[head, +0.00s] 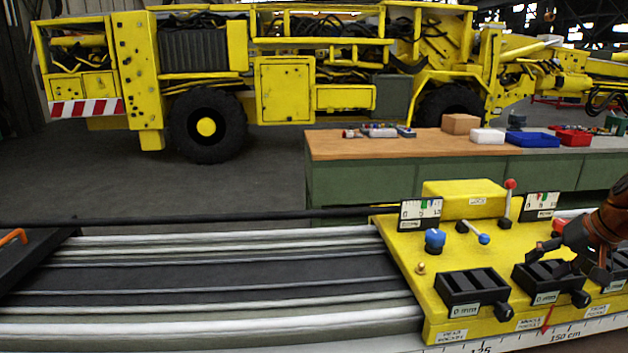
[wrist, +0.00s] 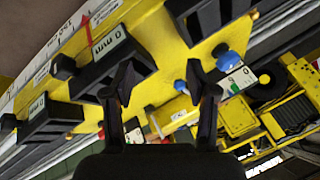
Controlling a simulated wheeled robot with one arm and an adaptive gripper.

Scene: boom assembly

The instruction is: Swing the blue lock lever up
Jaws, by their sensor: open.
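The blue lock lever (head: 483,239) is a short light rod with a blue ball end on the yellow console (head: 405,262). In the head view its rod slants down to the right from a dark pivot. My gripper (head: 558,256) is to the right of the lever, above the console, apart from it and empty. In the wrist view my gripper (wrist: 164,82) has its two dark fingers spread, and a small blue end, seemingly the lever's (wrist: 181,86), shows between them, beyond the tips. Whether the fingers are level with it I cannot tell.
A blue knob (head: 434,240) stands left of the lever, and an upright red-tipped lever (head: 509,195) stands behind it. A yellow box (head: 466,198) and a dial plate (head: 421,213) are at the back. Black slotted blocks (head: 472,290) line the front. Boom rails (head: 210,275) extend left.

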